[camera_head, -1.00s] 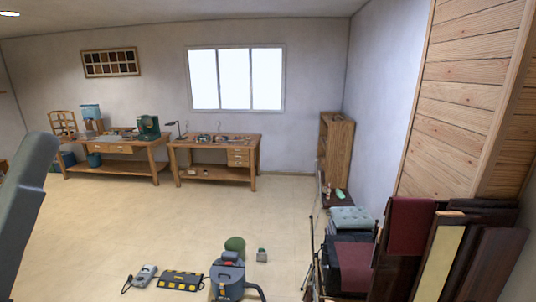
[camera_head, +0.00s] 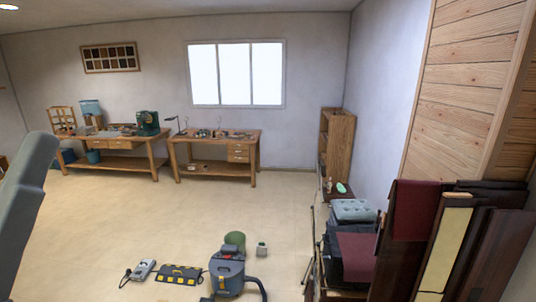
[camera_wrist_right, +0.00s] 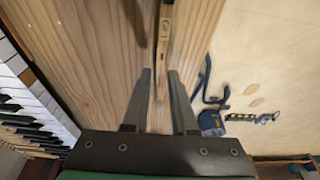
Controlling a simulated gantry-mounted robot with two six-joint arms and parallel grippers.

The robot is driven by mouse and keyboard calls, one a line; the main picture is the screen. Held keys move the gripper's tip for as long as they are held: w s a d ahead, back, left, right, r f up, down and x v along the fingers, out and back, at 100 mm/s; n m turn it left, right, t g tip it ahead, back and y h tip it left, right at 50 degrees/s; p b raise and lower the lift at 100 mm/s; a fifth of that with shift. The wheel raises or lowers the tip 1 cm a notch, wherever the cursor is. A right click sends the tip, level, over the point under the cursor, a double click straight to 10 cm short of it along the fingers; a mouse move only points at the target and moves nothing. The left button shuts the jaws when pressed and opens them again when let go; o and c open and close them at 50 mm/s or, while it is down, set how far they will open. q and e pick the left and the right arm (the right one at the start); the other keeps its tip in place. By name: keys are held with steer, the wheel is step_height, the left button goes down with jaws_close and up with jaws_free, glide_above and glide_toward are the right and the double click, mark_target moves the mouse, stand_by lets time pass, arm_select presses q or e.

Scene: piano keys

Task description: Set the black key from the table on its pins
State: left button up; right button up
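A narrow wooden key stick (camera_wrist_right: 165,45) with a dark part near its top end lies along the wooden tabletop (camera_wrist_right: 90,50) in the right wrist view. My right gripper (camera_wrist_right: 160,74) points along it, its two grey fingers apart. The stick's near end shows in the gap between them; I see no finger closed on it. Whether the fingers are level with it or above it I cannot tell. The keyboard (camera_wrist_right: 18,70), with white and black keys, runs along the left edge. A brown gap (camera_wrist_right: 28,77) shows among its keys. The pins cannot be made out. My left gripper is out of view.
A vacuum cleaner (camera_head: 227,272) and a yellow-black power strip (camera_head: 180,274) are on the floor beyond the table edge. Dark panels and boards (camera_head: 440,250) stand at the right. Workbenches (camera_head: 215,150) line the far wall.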

steer(key=shift+s+b+x, duration=0.2)
steer(key=shift+b+x, duration=0.6)
steer(key=shift+x, duration=0.05)
stand_by(0.4)
jaws_close()
steer(key=shift+f, duration=0.1)
stand_by(1.3)
